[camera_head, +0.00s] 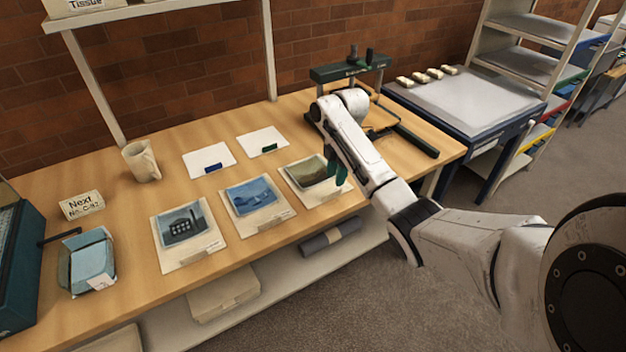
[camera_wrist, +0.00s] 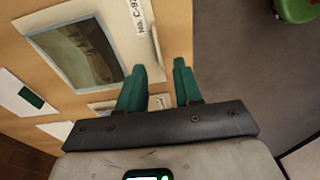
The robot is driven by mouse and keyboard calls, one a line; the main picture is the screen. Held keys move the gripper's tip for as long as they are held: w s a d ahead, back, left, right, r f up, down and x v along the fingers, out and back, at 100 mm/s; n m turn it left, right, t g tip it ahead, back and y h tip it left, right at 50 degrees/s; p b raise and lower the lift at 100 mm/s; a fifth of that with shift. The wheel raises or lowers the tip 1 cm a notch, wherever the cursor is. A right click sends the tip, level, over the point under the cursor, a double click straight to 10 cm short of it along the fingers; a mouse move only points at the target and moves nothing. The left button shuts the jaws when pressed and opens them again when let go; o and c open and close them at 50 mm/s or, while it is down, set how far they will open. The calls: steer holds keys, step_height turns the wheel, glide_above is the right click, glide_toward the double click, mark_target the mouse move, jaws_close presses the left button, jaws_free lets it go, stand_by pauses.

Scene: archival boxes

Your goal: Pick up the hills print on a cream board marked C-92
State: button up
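The hills print (camera_head: 308,172) is a brown-green landscape on a cream board, rightmost in a row of three prints near the table's front edge. In the wrist view the hills print (camera_wrist: 82,52) has a label reading "No. C-92" on its board. My gripper (camera_head: 337,169) hangs over the board's right side in the head view and hides part of it. In the wrist view my gripper (camera_wrist: 158,66) has its green fingers apart, with nothing held between them, near the board's labelled edge. I cannot tell whether the fingers touch the board.
A blue print (camera_head: 252,196) and a building print (camera_head: 183,228) lie to the left. White cards (camera_head: 208,160), a mug (camera_head: 141,161), a "Next No. C-92" sign (camera_head: 82,205) and a blue tray (camera_head: 88,264) share the wooden table. A green press (camera_head: 350,68) stands behind my arm.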

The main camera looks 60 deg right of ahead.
mark_target(332, 193)
steer(key=shift+w+a+f+p, duration=0.1)
steer(key=shift+w+f+p, duration=0.1)
steer(key=shift+f, duration=1.45)
steer(key=shift+w+a+f+p, duration=0.1)
steer(key=shift+f+p, duration=0.1)
steer(key=shift+f, duration=1.45)
steer(key=shift+c, duration=0.5)
jaws_close()
